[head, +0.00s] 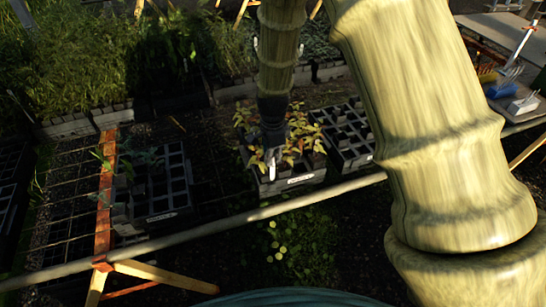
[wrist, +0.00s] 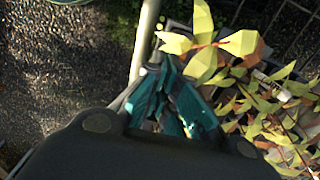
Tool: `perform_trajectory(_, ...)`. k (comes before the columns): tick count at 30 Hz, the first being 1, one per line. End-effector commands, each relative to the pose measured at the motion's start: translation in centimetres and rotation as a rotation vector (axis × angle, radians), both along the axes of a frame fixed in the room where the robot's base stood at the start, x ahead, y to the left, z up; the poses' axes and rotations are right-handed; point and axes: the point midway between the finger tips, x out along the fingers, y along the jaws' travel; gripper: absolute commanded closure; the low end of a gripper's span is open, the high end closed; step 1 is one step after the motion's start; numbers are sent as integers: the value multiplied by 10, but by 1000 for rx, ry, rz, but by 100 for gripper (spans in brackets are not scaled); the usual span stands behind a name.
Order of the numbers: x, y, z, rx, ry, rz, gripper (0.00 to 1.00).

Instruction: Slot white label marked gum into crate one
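My gripper (head: 272,143) points down over a dark crate (head: 291,184) filled with yellow-leaved plants. A narrow white label (head: 271,162) stands upright at its fingertips, at the crate's front side. In the wrist view the teal fingers (wrist: 172,88) come together near the yellow leaves; the label's writing cannot be read, and most of it is hidden there. The crate's front carries a small white plate (head: 300,179), too small to read. Another crate (head: 163,217), with dark cells and sparse blue-green plants, stands to the left and also has a pale front plate.
A pale rail (head: 235,219) crosses in front of the crates, joined to an orange post (head: 104,200) at left. An empty-celled tray (head: 345,135) adjoins the plant crate on the right. Tall plants line the back. A bench with tools (head: 513,90) is at far right.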

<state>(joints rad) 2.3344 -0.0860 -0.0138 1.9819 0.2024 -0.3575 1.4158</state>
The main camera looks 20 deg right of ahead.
Motion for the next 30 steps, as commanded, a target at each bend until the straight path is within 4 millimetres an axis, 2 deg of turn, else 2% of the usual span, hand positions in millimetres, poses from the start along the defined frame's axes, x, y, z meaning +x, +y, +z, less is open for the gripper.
perform_trajectory(30, 0, 2, -6, 2, 0, 26, 100)
